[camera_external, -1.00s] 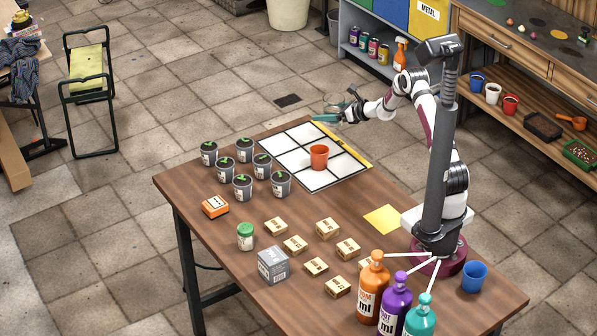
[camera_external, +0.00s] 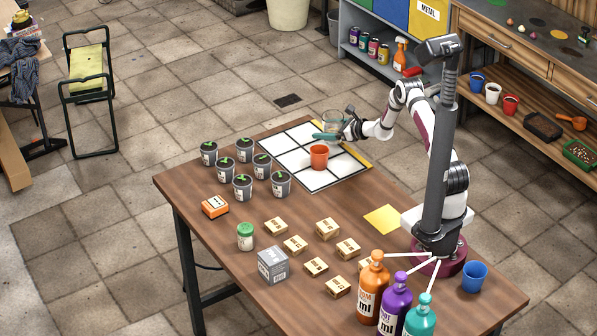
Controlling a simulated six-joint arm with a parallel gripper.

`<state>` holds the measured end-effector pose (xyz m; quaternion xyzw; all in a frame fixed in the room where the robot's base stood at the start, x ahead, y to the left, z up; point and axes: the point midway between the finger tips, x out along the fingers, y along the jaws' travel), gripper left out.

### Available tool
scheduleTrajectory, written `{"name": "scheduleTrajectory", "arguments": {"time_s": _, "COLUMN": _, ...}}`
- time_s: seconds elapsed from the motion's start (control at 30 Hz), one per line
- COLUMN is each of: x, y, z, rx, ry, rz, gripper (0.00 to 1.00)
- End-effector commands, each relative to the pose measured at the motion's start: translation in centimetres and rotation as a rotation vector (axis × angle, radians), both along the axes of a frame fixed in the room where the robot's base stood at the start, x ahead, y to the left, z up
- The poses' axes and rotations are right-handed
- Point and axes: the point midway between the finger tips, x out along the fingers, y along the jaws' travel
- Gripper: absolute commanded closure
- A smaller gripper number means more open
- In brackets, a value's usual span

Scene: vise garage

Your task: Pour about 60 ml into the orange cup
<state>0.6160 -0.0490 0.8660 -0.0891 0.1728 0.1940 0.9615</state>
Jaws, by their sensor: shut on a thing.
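The orange cup (camera_external: 319,158) stands upright on the white gridded mat (camera_external: 296,160). My gripper (camera_external: 332,130) is just above and behind the cup, at the far right part of the mat. It is shut on a clear glass vessel (camera_external: 333,117), which looks about upright. The teal fingers show in front of the glass. Whether there is liquid in the glass is too small to tell.
Several potted seedlings (camera_external: 243,187) stand left of the mat. Small boxes (camera_external: 327,228), a green-lidded jar (camera_external: 245,237), pump bottles (camera_external: 372,290) and a blue cup (camera_external: 474,277) occupy the front. A yellow sheet (camera_external: 384,219) lies near my base.

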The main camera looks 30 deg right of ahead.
Motion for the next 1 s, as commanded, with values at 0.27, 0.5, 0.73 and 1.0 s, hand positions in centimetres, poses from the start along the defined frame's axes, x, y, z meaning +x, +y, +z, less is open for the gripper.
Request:
{"name": "scheduleTrajectory", "arguments": {"time_s": 0.27, "x": -0.4, "y": 0.7, "z": 0.5, "rx": -0.141, "ry": -0.088, "rz": 0.000, "gripper": 1.00}}
{"name": "scheduleTrajectory", "arguments": {"time_s": 0.5, "x": -0.8, "y": 1.3, "z": 1.6, "rx": -0.269, "ry": -0.169, "rz": -0.001, "gripper": 1.00}}
{"name": "scheduleTrajectory", "arguments": {"time_s": 0.73, "x": -1.3, "y": 2.1, "z": 3.1, "rx": -0.383, "ry": -0.240, "rz": -0.001, "gripper": 1.00}}
{"name": "scheduleTrajectory", "arguments": {"time_s": 1.0, "x": -1.7, "y": 2.6, "z": 4.5, "rx": -0.517, "ry": -0.321, "rz": -0.001, "gripper": 1.00}}
